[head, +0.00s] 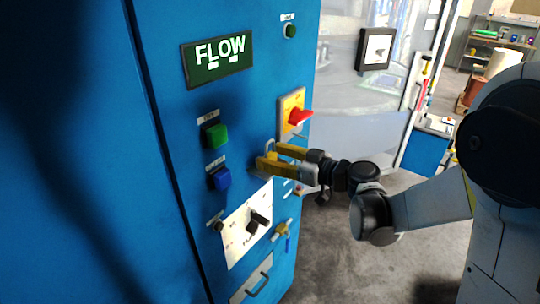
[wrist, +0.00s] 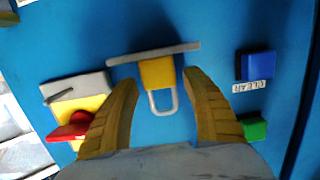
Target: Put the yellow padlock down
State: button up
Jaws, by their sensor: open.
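The yellow padlock (wrist: 157,73) with a grey shackle is in the middle of the wrist view. Its body end meets a narrow grey ledge (wrist: 180,49) on the blue panel, and its shackle points away from the ledge. My gripper (wrist: 161,80) is open, with one ribbed yellow finger on each side of the padlock and a visible gap to both. In the head view my gripper (head: 270,157) is at the cabinet front, and the padlock's shackle (head: 270,146) shows between the fingers; the ledge is mostly hidden there.
The blue cabinet carries a red-handled switch (head: 299,117) close to my gripper, a green button (head: 216,136) and a blue button (head: 220,179). Below are a white plate with a black knob (head: 258,219) and a small valve (head: 283,231).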

jog(key=v, duration=1.1)
jog(key=s+f+m+g+h, duration=0.35)
jog(key=s+m+h, duration=0.3)
jog(key=s, duration=0.45)
jog(key=s+d+f+m+h, duration=0.1)
jog(key=s+d+m+h, duration=0.3)
jog(key=s+d, duration=0.5)
jog(key=shift+t+h, duration=0.35)
jog(key=shift+h, duration=0.8)
jog(key=shift+s+f, duration=0.1)
